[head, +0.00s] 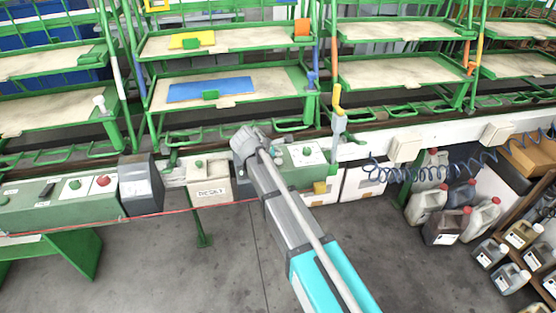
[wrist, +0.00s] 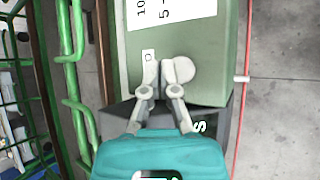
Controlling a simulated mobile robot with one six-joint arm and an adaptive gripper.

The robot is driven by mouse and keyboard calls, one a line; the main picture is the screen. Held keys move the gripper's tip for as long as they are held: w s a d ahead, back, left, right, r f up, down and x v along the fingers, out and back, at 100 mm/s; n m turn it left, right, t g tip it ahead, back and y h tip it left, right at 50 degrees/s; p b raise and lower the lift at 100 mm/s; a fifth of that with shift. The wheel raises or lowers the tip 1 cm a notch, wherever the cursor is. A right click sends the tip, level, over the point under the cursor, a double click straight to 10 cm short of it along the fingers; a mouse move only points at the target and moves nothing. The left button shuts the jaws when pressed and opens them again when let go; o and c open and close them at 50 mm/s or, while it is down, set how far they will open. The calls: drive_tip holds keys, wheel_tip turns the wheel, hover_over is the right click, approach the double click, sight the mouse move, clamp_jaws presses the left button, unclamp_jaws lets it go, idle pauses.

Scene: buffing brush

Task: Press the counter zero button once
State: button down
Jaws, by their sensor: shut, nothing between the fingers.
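My gripper (head: 245,142) is shut and empty above the work rail in the head view, beside a green box with a white label (head: 305,155). In the wrist view, my gripper (wrist: 163,72) points at the face of a green box (wrist: 205,45). Contact is also unclear. A cream box reading RESET (head: 210,188) has a green button (head: 198,164) on top.
A dark grey box (head: 140,186) and a green control box with a red button (head: 103,181) are to the left. A red cord (head: 170,212) runs along the front. Green racks stand behind, and several jugs (head: 482,218) at the right. The front floor is clear.

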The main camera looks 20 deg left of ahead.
sight(278, 161)
drive_tip(key=shift+r+p, duration=2.15)
drive_tip(key=shift+r, duration=0.2)
drive_tip(key=shift+d, duration=0.1)
drive_tip(key=s+d+m+g+p, duration=0.25)
drive_tip(key=d+m, duration=0.25)
drive_tip(key=d, duration=0.6)
drive_tip(key=s+d+m+g+y+p, duration=0.1)
drive_tip(key=s+d+m+g, duration=0.3)
drive_tip(key=d, duration=0.7)
drive_tip(key=s+d+m+p, duration=0.1)
drive_tip(key=d+m+p, duration=0.1)
drive_tip(key=d+m, duration=0.65)
drive_tip(key=s+d+r+m+g+y+p, duration=0.1)
drive_tip(key=s+d+m+g+y+p, duration=0.1)
drive_tip(key=s+d+m, duration=0.3)
drive_tip(key=s+d, duration=0.4)
drive_tip(key=d, duration=0.4)
drive_tip(key=shift+r+y, duration=0.3)
drive_tip(key=shift+r, duration=0.1)
drive_tip(key=shift+a, duration=0.1)
